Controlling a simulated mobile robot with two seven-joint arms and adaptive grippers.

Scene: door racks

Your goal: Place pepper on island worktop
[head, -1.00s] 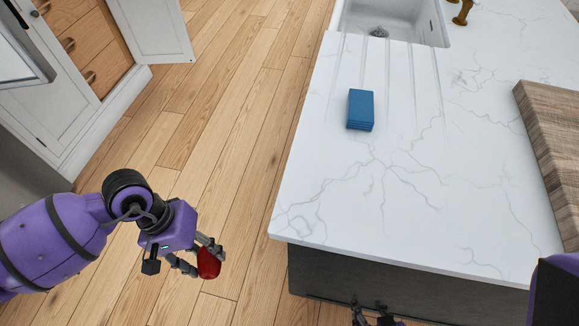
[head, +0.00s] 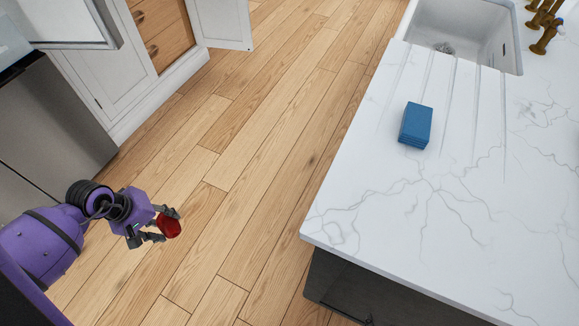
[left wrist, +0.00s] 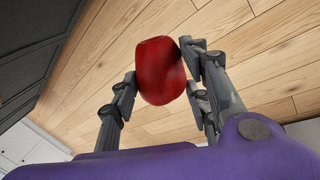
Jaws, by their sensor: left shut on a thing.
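A red pepper (head: 169,227) is held between the fingers of my left gripper (head: 163,224), out over the wooden floor. In the left wrist view the pepper (left wrist: 161,71) sits between the two fingertips, with the gripper (left wrist: 158,82) shut on it. The island worktop (head: 390,210) is white with grey veins and lies to the right of the left gripper, with a wide gap of floor between them. My right gripper does not show in the head view now.
A blue block (head: 415,125) lies on the worktop near the drain grooves. A white sink (head: 470,35) and brass taps (head: 545,28) are at its far end. A cabinet with an open door (head: 221,22) stands at the upper left. The worktop's near part is clear.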

